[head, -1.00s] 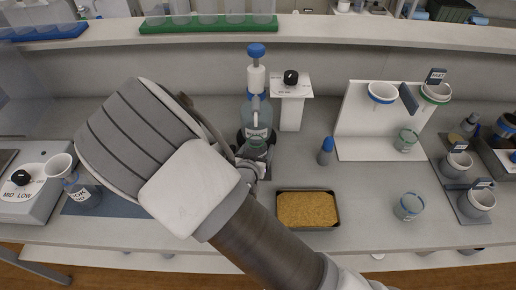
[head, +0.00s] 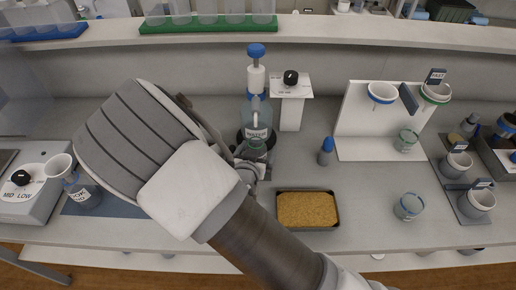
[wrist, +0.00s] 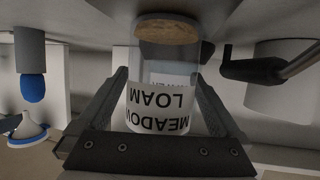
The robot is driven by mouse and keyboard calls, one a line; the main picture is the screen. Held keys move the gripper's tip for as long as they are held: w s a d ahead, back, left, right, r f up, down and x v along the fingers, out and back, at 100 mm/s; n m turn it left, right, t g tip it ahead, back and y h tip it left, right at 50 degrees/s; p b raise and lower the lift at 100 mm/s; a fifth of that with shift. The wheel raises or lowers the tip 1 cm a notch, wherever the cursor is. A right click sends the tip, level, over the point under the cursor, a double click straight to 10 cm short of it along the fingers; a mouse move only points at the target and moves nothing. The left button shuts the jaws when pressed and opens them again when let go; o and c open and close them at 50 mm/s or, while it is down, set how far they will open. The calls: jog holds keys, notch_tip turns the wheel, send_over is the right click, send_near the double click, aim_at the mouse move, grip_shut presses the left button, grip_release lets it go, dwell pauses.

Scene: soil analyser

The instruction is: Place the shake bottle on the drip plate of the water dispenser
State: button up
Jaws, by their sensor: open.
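The shake bottle (wrist: 160,75), clear with a white "MEADOW LOAM" label and brown soil in its base, stands between the fingers of my gripper (wrist: 158,108) in the wrist view, which is upside down. My gripper is open around it. In the head view my gripper (head: 249,160) is at the front of the water dispenser (head: 257,78), with its blue knob and clear reservoir. The bottle's greenish top (head: 256,149) shows there, over the dark round drip plate (head: 241,137). My arm hides part of the plate, so its contact with the bottle is unclear.
A tray of yellow grain (head: 307,209) lies right of my forearm. A blue-capped bottle (head: 326,151) stands right of the dispenser. A white funnel stand (head: 352,125) and glass beakers (head: 409,206) are further right. A "MID-LOW" device (head: 28,196) is at left.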

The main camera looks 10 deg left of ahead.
jog(key=v, duration=1.2)
jog(key=shift+p, duration=0.35)
jog(key=m+g+y, duration=0.2)
jog(key=g+y, duration=0.1)
jog(key=g, duration=0.3)
send_near(255, 144)
jog(key=x, duration=0.5)
jog(key=shift+s, duration=0.1)
jog(key=s+d+r+n+g+y, duration=0.1)
jog(key=d+r, duration=0.6)
jog(key=r, duration=0.2)
jog(key=s+d+r+h, duration=0.1)
jog(key=s+d+r, duration=0.1)
jog(key=s+d, duration=0.2)
jog(key=s+d+r+h, duration=0.1)
jog(key=s+d+r, duration=0.2)
jog(key=d, duration=0.5)
jog(key=s+d+r+g+h, duration=0.1)
jog(key=s+d+r+h, duration=0.1)
jog(key=s+d, duration=0.2)
jog(key=d, duration=0.2)
jog(key=shift+s+d+r+n, duration=0.25)
jog(key=shift+s+d+n, duration=0.05)
jog(key=shift+s+n, duration=0.1)
